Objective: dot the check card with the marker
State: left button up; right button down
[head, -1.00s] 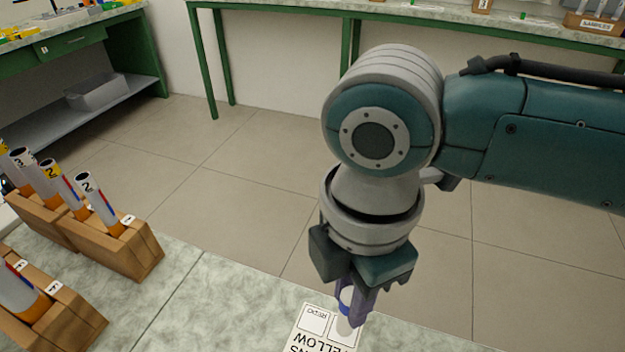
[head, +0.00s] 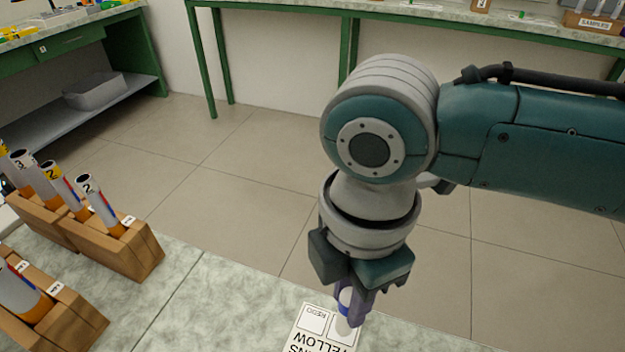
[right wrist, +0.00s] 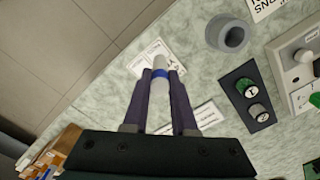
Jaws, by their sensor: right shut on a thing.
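My right gripper (head: 357,300) is shut on the marker (head: 344,325), a white stick with a blue band, pointing down. The marker also shows between the purple fingers in the right wrist view (right wrist: 160,66). Below it lies the check card (head: 309,338), white with black print and two outlined boxes, near the edge of the speckled counter. The marker's lower end is over the box beside the one reading REDO. I cannot tell whether it touches the card. The card is partly hidden by the marker and fingers, and is cut off by the frame bottom. My left gripper is not in view.
Wooden racks (head: 140,262) with numbered tubes (head: 98,203) stand at left. Counter left of the card is clear.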

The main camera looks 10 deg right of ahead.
jog(key=shift+f, duration=0.25)
dwell(0.3)
jog(key=shift+f+b, duration=0.3)
jog(key=shift+b, duration=0.05)
dwell(0.3)
jog(key=shift+r, duration=0.1)
dwell(0.4)
notch_tip(320, 180, up, 4)
jog(key=p, duration=0.4)
notch_tip(320, 180, up, 4)
jog(key=p, duration=0.5)
dwell(0.7)
